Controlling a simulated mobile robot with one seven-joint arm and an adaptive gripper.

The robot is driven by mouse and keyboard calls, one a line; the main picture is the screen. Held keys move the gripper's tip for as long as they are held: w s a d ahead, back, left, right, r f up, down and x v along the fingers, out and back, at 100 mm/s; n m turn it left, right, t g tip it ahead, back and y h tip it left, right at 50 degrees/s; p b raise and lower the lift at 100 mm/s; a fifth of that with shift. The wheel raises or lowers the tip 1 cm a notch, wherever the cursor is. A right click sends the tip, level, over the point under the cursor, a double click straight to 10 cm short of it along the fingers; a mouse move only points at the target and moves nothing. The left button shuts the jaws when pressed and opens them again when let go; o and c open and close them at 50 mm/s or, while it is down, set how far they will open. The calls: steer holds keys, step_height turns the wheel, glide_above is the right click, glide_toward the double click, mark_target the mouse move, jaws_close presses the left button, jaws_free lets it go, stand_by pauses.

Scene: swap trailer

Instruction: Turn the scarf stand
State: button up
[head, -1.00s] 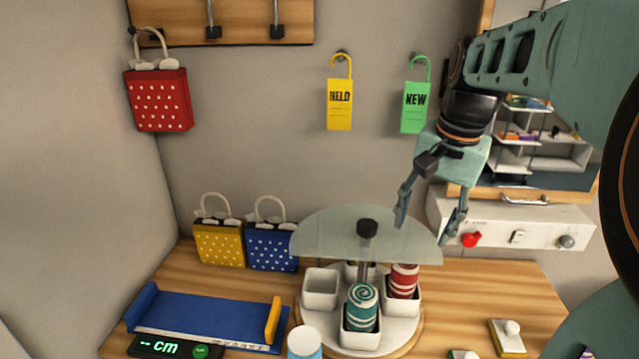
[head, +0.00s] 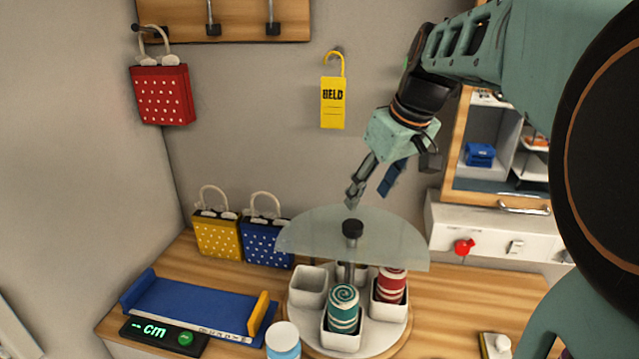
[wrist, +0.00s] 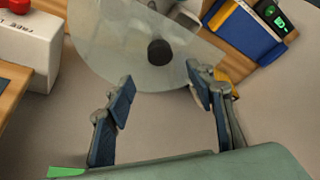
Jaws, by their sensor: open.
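The scarf stand is a round white turntable (head: 295,314) on a wooden base, with square white cups around a centre post. A teal rolled scarf (head: 343,308) sits in the front cup and a red rolled scarf (head: 391,285) in the right one. A half-round clear shield (head: 310,232) covers its back part, with a black knob (head: 352,229) on top. My gripper (head: 367,197) is open and empty, above and slightly right of the knob. In the wrist view the knob (wrist: 160,52) lies beyond the open fingers (wrist: 158,100), apart from them. The back cups are partly hidden under the shield.
A blue measuring board (head: 195,310) with a "cm" display lies left of the stand. Yellow (head: 217,235) and blue (head: 266,243) dotted bags stand behind. A white-lidded jar (head: 283,340) is in front.

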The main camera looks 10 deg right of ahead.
mark_target(354, 224)
steer(key=x, duration=0.9)
steer(key=shift+w+a+f, duration=0.1)
steer(key=shift+a+f, duration=0.05)
steer(key=shift+f, duration=0.25)
jaws_close()
